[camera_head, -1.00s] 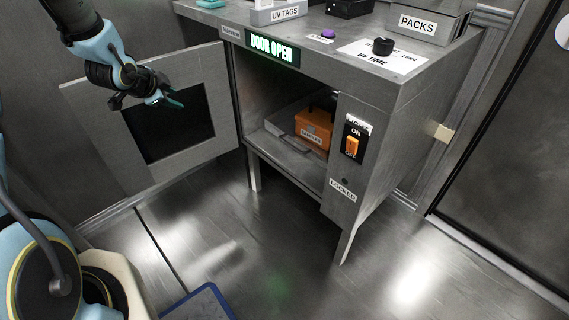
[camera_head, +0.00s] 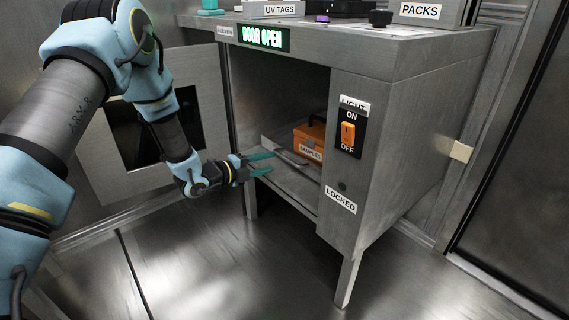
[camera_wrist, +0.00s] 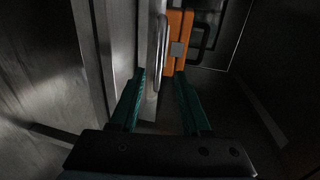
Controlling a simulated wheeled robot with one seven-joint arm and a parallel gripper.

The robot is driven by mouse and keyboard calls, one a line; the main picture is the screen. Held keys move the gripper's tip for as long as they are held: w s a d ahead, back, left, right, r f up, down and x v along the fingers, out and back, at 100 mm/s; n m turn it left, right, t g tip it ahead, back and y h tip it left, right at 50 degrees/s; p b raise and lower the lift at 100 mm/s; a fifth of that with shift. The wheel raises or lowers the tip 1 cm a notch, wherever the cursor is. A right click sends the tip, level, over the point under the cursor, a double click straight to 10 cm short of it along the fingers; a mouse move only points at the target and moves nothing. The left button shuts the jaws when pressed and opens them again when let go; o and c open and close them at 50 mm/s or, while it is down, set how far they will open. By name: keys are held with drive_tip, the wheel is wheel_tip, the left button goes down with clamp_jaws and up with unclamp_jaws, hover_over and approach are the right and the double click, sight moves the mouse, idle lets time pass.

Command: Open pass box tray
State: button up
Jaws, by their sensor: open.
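The pass box (camera_head: 400,90) is a grey metal cabinet with its door (camera_head: 205,100) swung open to the left and a lit "DOOR OPEN" sign. Inside, a grey tray (camera_head: 272,146) with a bar handle (camera_head: 290,157) sits on the cabinet floor. An orange "SAMPLES" case (camera_head: 310,140) stands in the tray. My gripper (camera_head: 262,163) is at the left of the cabinet opening, its green fingers pointing in toward the handle. In the wrist view my gripper (camera_wrist: 160,100) is open, and the handle (camera_wrist: 161,55) lies ahead, between the fingertips in the picture. I cannot tell whether they touch it.
A light switch (camera_head: 347,134) and a "LOCKED" label (camera_head: 340,200) are on the right front post. A "PACKS" bin (camera_head: 425,12) and a "UV TAGS" bin (camera_head: 272,10) stand on top. The floor (camera_head: 230,265) in front is clear.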

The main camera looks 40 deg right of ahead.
sight(284, 159)
drive_tip(key=d, duration=0.2)
drive_tip(key=d+f+b, duration=0.1)
drive_tip(key=d, duration=0.4)
drive_tip(key=shift+s+d+f+b, duration=0.2)
drive_tip(key=shift+d+f+b, duration=0.1)
clamp_jaws()
idle(1.1)
